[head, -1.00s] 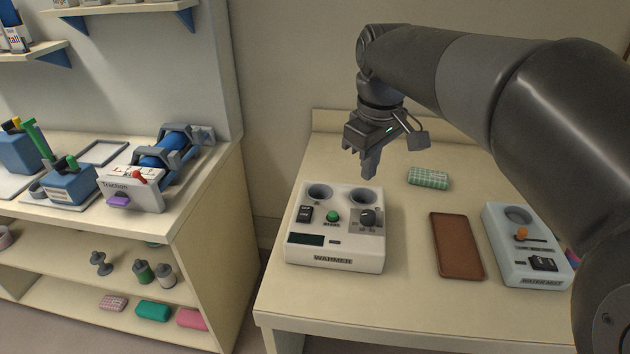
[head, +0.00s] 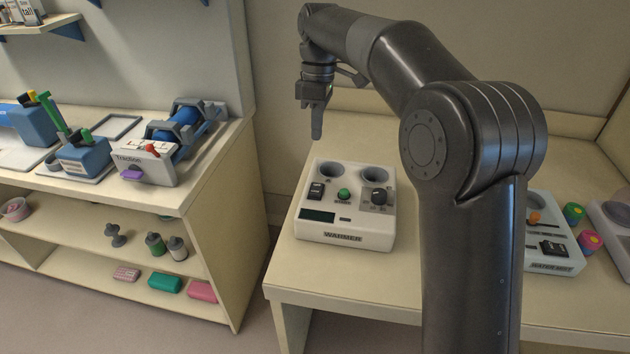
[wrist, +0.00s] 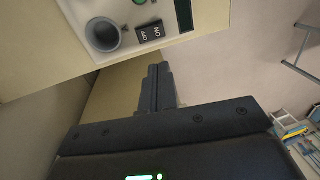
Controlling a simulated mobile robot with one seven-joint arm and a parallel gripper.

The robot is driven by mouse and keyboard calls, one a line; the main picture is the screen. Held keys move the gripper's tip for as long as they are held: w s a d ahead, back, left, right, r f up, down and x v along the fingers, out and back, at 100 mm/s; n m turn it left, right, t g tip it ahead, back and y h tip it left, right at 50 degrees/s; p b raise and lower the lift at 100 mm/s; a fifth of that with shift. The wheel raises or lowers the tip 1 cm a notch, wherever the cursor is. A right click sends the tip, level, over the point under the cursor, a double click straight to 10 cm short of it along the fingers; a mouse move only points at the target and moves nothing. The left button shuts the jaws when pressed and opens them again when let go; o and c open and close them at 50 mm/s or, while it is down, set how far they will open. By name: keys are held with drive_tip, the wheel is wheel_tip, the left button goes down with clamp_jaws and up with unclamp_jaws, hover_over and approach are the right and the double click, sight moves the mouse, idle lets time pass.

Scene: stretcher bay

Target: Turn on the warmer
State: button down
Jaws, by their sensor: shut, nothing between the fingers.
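The warmer (head: 346,238) is a cream box on the right-hand table in the head view. It has two round wells on top, a green button (head: 344,195), a black knob (head: 379,198), a dark display and a black rocker switch (head: 316,191) at its left. In the wrist view the rocker (wrist: 150,32) shows ON and OFF labels, beside a grey well (wrist: 103,36). My gripper (head: 316,138) is shut and empty, pointing down above the back left of the warmer, apart from it. In the wrist view its fingers (wrist: 157,84) are together.
A water bath unit (head: 552,255) stands at the right, partly behind my arm, with small coloured jars (head: 590,241) beside it. A traction device (head: 150,165) sits on the left bench (head: 215,185). A gap separates bench and table.

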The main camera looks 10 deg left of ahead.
sight(315, 192)
drive_tip(key=f, duration=0.4)
drive_tip(key=s+f, duration=0.1)
drive_tip(key=f, duration=0.4)
drive_tip(key=s+f, duration=0.1)
drive_tip(key=f, duration=0.4)
drive_tip(key=shift+s, duration=0.15)
drive_tip(key=shift+s+f+t, duration=0.1)
drive_tip(key=shift+f+t, duration=0.1)
drive_tip(key=shift+t, duration=0.1)
drive_tip(key=shift+w+r, duration=0.3)
drive_tip(key=shift+w, duration=0.5)
